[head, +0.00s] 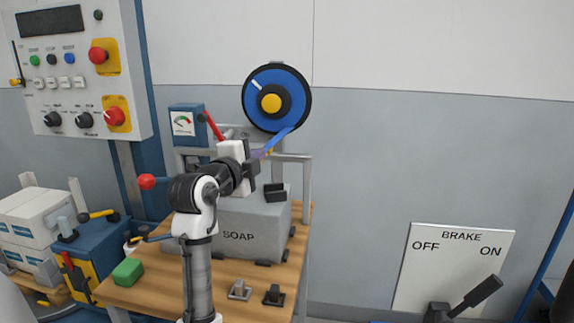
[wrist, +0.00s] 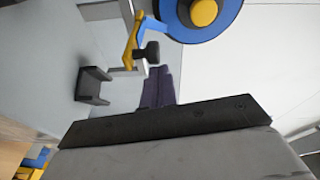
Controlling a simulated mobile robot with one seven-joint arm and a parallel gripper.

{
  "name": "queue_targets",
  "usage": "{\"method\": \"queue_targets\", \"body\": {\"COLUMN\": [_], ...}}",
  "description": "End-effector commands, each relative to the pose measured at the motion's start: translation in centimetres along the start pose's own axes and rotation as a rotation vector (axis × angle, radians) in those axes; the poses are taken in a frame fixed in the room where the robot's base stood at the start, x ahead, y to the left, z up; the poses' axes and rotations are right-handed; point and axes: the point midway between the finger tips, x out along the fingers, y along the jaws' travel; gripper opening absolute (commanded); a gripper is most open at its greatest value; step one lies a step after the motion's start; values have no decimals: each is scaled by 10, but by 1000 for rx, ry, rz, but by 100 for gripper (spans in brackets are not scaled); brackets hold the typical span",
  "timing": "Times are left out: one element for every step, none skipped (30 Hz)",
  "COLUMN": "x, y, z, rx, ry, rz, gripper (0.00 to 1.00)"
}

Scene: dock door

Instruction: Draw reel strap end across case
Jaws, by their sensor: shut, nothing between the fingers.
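The reel (head: 290,82) is a blue disc with a black rim and yellow hub on the wall. Its blue strap (head: 278,139) slants down left to a yellow end piece (wrist: 131,40) beside my gripper. The grey case marked SOAP (head: 252,228) stands on the wooden bench, below my gripper (head: 262,160). In the wrist view my gripper (wrist: 158,88) shows as dark fingers, shut with nothing between them. The yellow end lies just beyond the fingertips there; contact cannot be told. A dark bracket (head: 275,192) sits at the case top; my arm hides part of the case.
A grey metal frame (head: 307,190) stands around the case. A gauge box (head: 187,123) and a red lever (head: 214,126) are behind my arm. A green block (head: 127,272) and small clamps (head: 239,290) are on the bench (head: 170,298). The brake panel (head: 453,268) is at right.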

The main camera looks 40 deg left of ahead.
Motion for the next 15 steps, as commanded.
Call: {"method": "queue_targets", "body": {"x": [-4, -5, -8, -10, -11, -13, -14, -15, -17, -18, -19, -20, -21, -21, -22], "y": [0, -1, -3, -5, -6, -7, -8, -9, -10, -11, -11, -12, -13, -13, -14], "z": [16, 24, 33, 40, 47, 55, 61, 66, 72, 77, 81, 85, 88, 90, 92], "rx": [-3, -4, -3, -3, -3, -3, -3, -3, -2, -3, -2, -2, -2, -1, 0], "ry": [-5, -4, -4, -4, -3, -3, -2, -2, -2, -2, -2, -2, -1, -1, -1], "rz": [-1, 0, 0, -1, 0, 1, 1, 1, 1, 1, 1, 0, 0, 0, 0], "gripper": [0, 0, 0, 0, 0, 0, 0, 0, 0, 0, 0, 0, 0, 0, 0]}}
